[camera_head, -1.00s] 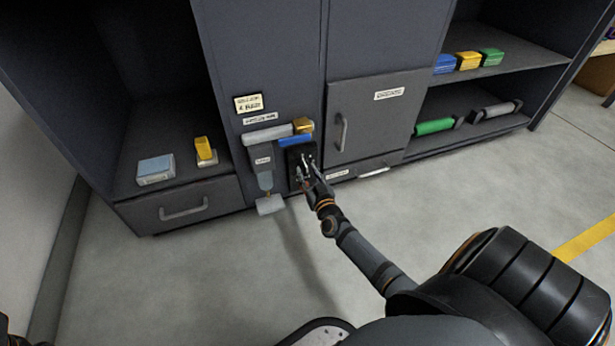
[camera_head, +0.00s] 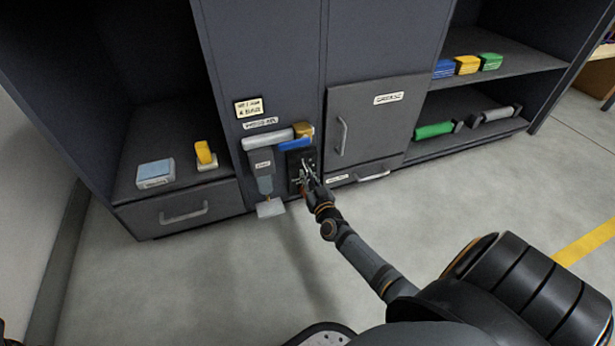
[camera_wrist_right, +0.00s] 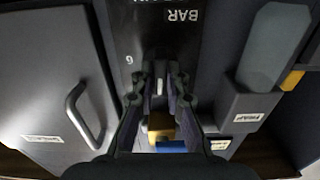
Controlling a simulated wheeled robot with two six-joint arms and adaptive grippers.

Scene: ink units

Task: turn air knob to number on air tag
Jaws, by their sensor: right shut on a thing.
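The black air panel (camera_head: 294,158) is on the front of the grey cabinet, low between the left alcove and the small door. My right gripper (camera_head: 306,172) is at this panel. In the right wrist view its fingers (camera_wrist_right: 161,82) are shut on the air knob (camera_wrist_right: 160,86), a small pale-edged piece mostly hidden between the fingertips. Upside-down lettering "BAR" (camera_wrist_right: 182,15) and a digit, 6 or 9, show on the panel. A pale tag (camera_head: 249,106) with small print is above the panel at the left; I cannot read its number surely. My left gripper is not in view.
A grey-blue dispenser (camera_head: 264,180) hangs left of the panel, with a pale tray (camera_head: 270,208) below. A blue and yellow unit (camera_head: 296,143) is just above the panel. A handled door (camera_head: 362,125) is close on the right. The floor (camera_head: 190,275) in front is clear.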

